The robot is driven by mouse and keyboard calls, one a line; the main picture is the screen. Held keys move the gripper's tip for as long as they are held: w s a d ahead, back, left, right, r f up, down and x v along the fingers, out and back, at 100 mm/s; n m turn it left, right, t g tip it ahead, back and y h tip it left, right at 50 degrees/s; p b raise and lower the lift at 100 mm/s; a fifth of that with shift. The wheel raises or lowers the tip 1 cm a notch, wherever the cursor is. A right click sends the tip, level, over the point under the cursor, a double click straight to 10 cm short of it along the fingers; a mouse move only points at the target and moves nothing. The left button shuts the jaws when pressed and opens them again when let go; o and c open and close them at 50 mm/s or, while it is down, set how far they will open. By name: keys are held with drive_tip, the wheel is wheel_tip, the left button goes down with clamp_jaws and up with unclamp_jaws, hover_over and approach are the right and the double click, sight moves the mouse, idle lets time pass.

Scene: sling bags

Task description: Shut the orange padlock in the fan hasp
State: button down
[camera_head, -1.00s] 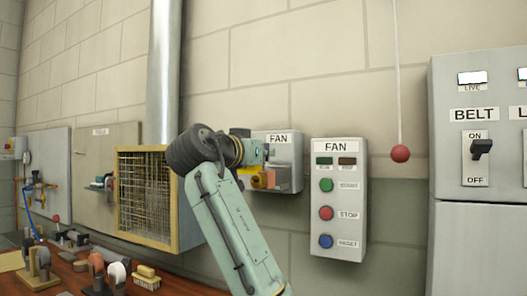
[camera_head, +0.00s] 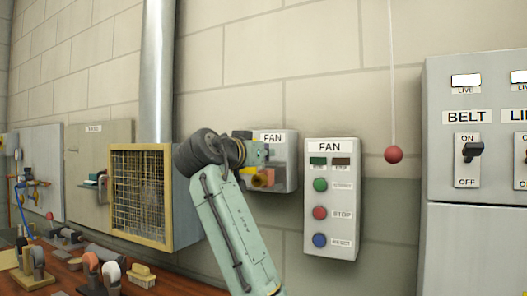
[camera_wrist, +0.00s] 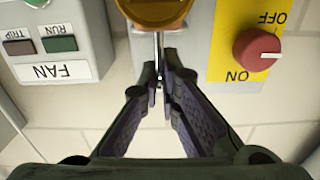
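The orange padlock (camera_head: 263,178) shows small at the front of the grey fan isolator box (camera_head: 279,139), just below and right of my gripper (camera_head: 257,157). In the wrist view, which is upside down, a rounded orange-gold body (camera_wrist: 158,12) is cut off by the top edge. A thin metal bar runs from it toward the gap between my fingertips (camera_wrist: 161,82). My fingers stand a little apart, with wall visible between their pads. The hasp and the padlock's locking end are not clear. The isolator's red knob (camera_wrist: 258,48) sits on a yellow ON/OFF plate.
The FAN button panel (camera_head: 332,200) is close on the right of the isolator box. A yellow-framed mesh guard (camera_head: 140,195) stands left of my arm. A red ball (camera_head: 393,155) hangs on a cord, and a grey BELT cabinet (camera_head: 475,235) stands far right.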

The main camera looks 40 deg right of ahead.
drive_tip(key=shift+p+x, duration=0.65)
drive_tip(key=shift+x, duration=0.4)
drive_tip(key=shift+d, duration=0.15)
drive_tip(key=shift+w+f, duration=0.1)
drive_tip(key=shift+f, duration=0.05)
drive_tip(key=c, duration=1.7)
unclamp_jaws()
drive_tip(key=shift+o, duration=0.3)
drive_tip(key=o, duration=0.6)
drive_tip(key=shift+c, duration=0.2)
